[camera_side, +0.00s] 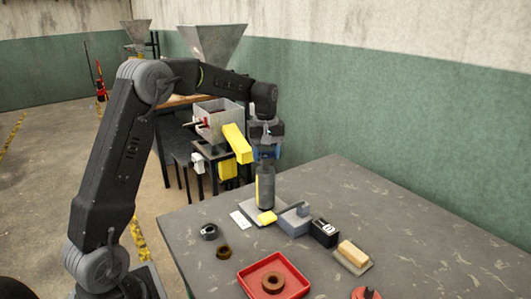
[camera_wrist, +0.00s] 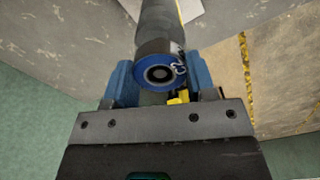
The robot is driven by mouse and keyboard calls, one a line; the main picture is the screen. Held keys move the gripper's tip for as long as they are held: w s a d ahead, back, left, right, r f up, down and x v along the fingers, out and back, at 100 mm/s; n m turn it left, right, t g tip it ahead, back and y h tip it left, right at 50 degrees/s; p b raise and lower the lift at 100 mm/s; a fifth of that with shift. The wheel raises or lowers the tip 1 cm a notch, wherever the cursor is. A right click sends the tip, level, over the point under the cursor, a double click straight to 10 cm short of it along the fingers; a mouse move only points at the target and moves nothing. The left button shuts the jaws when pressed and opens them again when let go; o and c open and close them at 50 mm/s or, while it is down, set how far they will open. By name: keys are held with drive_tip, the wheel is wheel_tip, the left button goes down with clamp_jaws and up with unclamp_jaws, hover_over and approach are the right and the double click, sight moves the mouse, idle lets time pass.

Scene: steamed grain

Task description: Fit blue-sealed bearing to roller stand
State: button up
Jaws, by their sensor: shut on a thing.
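My gripper (camera_side: 264,153) points down at the top of the dark upright roller stand (camera_side: 265,188), which has a yellow stripe. In the wrist view, its blue fingers (camera_wrist: 160,78) are shut on the blue-sealed bearing (camera_wrist: 158,74), one at each side. The bearing's blue ring, dark centre and small white marking face the camera. The dark roller (camera_wrist: 165,22) runs on directly behind the bearing, in line with it. I cannot tell whether the bearing is fully seated on the roller end. In the side view the fingers hide the bearing.
A grey bearing (camera_side: 209,232) and a brown ring (camera_side: 223,252) lie on the table at left. A red tray (camera_side: 245,284) holds a brown ring. A yellow item (camera_side: 267,217), a blue-grey block (camera_side: 294,221), a black box (camera_side: 324,233) and a brush (camera_side: 352,254) stand nearby.

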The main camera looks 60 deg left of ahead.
drive_tip(key=o, duration=1.1)
wheel_tip(320, 180, up, 14)
drive_tip(key=shift+f, duration=0.1)
idle(0.4)
